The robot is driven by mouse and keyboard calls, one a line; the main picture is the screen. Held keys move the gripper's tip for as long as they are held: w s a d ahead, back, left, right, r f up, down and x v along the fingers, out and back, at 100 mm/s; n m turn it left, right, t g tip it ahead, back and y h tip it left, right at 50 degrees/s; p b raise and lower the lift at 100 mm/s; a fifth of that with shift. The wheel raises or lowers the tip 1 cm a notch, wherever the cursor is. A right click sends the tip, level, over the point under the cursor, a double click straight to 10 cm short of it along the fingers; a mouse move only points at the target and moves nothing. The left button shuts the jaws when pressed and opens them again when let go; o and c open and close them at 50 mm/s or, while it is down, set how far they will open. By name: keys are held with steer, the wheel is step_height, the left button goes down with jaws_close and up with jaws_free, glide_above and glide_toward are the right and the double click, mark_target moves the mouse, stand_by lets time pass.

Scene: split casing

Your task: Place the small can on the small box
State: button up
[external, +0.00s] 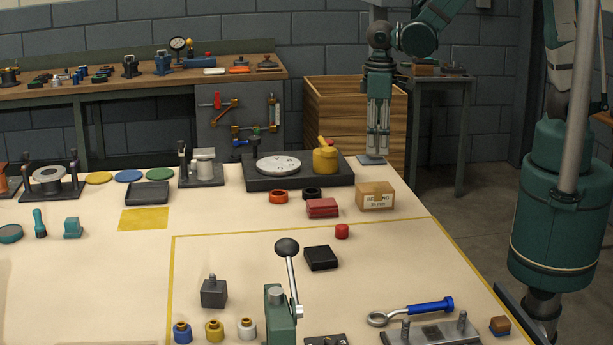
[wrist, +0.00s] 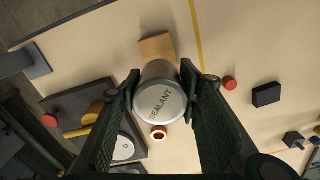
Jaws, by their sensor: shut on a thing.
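My gripper (wrist: 160,82) is shut on a grey can (wrist: 161,103) in the wrist view, with one finger on each side of it. The can's pale round top reads "SEALANT" and faces the camera. In the external view my gripper (external: 379,110) hangs pointing down near the table's far edge, and I cannot clearly make out the can there. A small cardboard box (external: 375,198) with a white label stands on the table below it. In the wrist view the box (wrist: 155,44) shows just beyond the can, partly hidden by it. I see no contact between can and box.
A dark plate (external: 262,184) with a white dial and yellow knob stands left of the box. Red blocks (external: 322,208), an orange ring (external: 279,196) and a dark ring (external: 312,193) lie close by. A red cylinder (external: 342,231) and black block (external: 321,258) are nearer the camera.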

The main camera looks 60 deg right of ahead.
glide_above(376, 187)
steer(key=shift+w+d+f, duration=0.1)
steer(key=shift+d+f, duration=0.05)
steer(key=shift+f, duration=2.65)
steer(key=shift+b, duration=0.3)
steer(key=shift+f, duration=2.05)
steer(key=shift+f+b, duration=0.2)
steer(key=shift+b, duration=0.2)
steer(key=o, duration=1)
steer(key=shift+r, duration=0.25)
steer(key=shift+r+p, duration=0.85)
steer(key=shift+r, duration=5.1)
